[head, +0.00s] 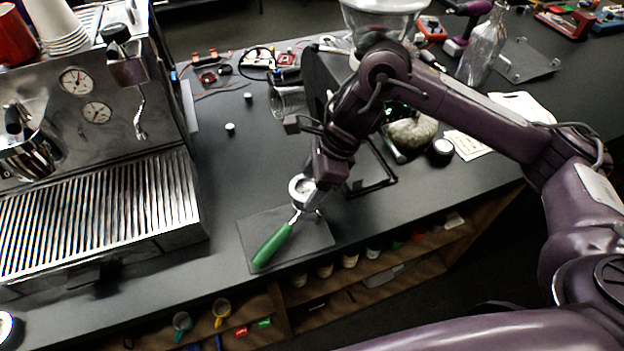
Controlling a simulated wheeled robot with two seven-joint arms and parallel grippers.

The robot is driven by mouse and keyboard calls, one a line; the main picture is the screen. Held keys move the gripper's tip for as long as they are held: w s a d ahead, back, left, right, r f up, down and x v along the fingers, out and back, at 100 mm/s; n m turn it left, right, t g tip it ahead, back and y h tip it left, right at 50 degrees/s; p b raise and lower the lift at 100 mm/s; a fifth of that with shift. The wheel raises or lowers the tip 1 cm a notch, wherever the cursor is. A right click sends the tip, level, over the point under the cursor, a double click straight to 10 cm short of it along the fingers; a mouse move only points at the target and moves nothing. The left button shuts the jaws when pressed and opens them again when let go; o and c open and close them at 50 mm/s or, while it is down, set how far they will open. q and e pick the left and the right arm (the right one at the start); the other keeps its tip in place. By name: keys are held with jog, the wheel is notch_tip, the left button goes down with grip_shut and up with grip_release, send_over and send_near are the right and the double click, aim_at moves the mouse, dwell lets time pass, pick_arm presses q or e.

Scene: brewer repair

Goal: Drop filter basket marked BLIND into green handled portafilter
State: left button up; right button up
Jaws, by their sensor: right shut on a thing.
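The portafilter with the green handle (272,245) lies on a dark mat (262,228), its handle toward the lower left. My right gripper (312,193) points down over the portafilter's head and is shut on a small round metal filter basket (300,184). The basket is at the portafilter's head. I cannot tell whether it is just above the rim or inside it, and no BLIND marking is legible. My gripper hides part of the head. My left gripper is not in view.
A steel espresso machine (90,150) with a ribbed drip tray (100,205) stands at left. A dark grinder (322,80) stands close behind my right arm, with a black frame (378,185) beside it. Shelves below the counter hold cups. Counter left of the mat is clear.

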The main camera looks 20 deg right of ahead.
dwell(0.4)
jog(key=shift+b, duration=0.45)
dwell(0.9)
jog(key=shift+f+b, duration=1.7)
dwell(1.7)
jog(key=o, duration=1.3)
jog(key=shift+r+p, duration=2.95)
jog(key=shift+r, duration=0.55)
